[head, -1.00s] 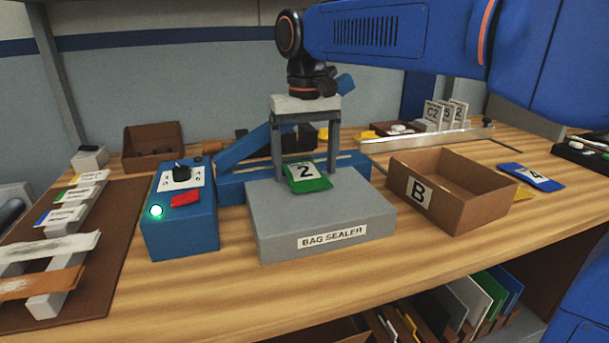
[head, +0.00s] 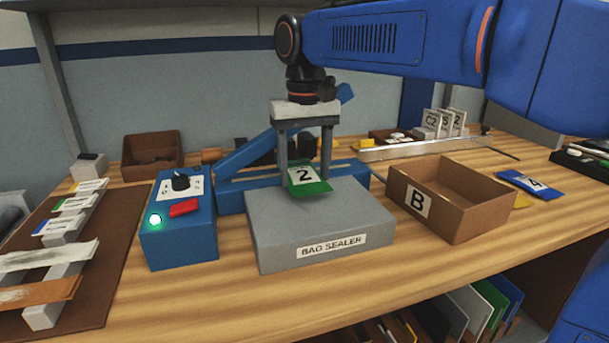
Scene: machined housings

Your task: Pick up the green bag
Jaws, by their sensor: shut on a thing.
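The green bag (head: 312,186) has a white label with a "2" and hangs tilted over the grey bag sealer (head: 280,243). My gripper (head: 305,168) points down from above, one finger at each side of the bag. It is shut on the bag. The bag's lower edge appears to be just above the sealer's top; the exact gap is hard to judge. The bag's far side is hidden.
A cardboard box marked B (head: 470,215) stands right of the sealer, with a blue bag marked 4 (head: 532,184) beyond it. A blue control box (head: 180,240) with a lit green lamp stands left. The sealer's blue arm (head: 245,150) rises behind my gripper.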

